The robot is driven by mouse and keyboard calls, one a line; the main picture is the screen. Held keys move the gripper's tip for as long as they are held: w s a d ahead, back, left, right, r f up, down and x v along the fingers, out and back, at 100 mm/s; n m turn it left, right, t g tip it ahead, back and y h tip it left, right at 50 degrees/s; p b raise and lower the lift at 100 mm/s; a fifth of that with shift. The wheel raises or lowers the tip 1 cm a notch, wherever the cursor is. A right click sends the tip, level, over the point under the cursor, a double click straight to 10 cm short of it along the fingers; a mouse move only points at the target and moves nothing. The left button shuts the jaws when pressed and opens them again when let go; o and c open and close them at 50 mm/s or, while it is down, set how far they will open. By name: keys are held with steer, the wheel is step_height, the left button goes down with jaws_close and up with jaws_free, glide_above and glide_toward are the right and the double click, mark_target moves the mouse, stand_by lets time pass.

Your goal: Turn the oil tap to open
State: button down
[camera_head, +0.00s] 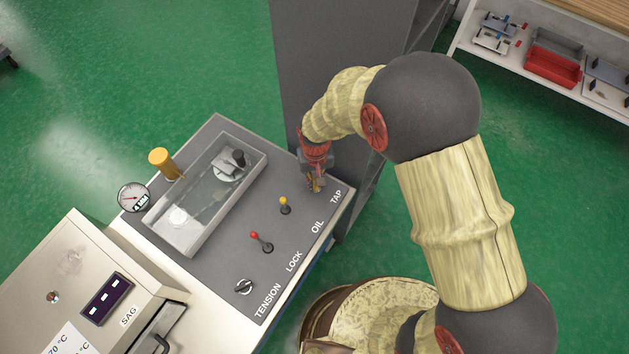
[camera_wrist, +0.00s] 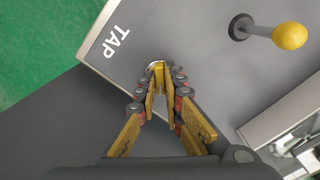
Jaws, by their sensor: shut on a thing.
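The grey control panel (camera_head: 223,135) has white labels reading TENSION, LOCK, OIL and TAP along its edge. The oil tap (camera_wrist: 156,67) is beside the TAP label (camera_wrist: 115,41); a small yellow part and a pale round base show at the fingertips in the wrist view. My gripper (camera_wrist: 161,84) points down at the panel and is shut on the tap. In the head view my gripper (camera_head: 316,185) covers most of the tap at the panel's upper right. The fingers hide much of the handle, so I cannot tell how far it is turned.
A yellow-knobbed lever (camera_head: 284,205) stands close to my gripper, with a red-knobbed lever (camera_head: 262,242) and a small knob (camera_head: 244,287) farther along. A clear-walled tank (camera_head: 205,195) and pressure gauge (camera_head: 134,197) are left. A tall grey cabinet (camera_head: 335,60) rises behind my gripper.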

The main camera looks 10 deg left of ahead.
steer(key=shift+m, duration=1.1)
steer(key=shift+m, duration=1.1)
steer(key=shift+m+p, duration=0.3)
steer(key=shift+m, duration=0.1)
steer(key=shift+m, duration=1.2)
steer(key=c, duration=1.8)
jaws_free()
steer(key=shift+c, duration=0.2)
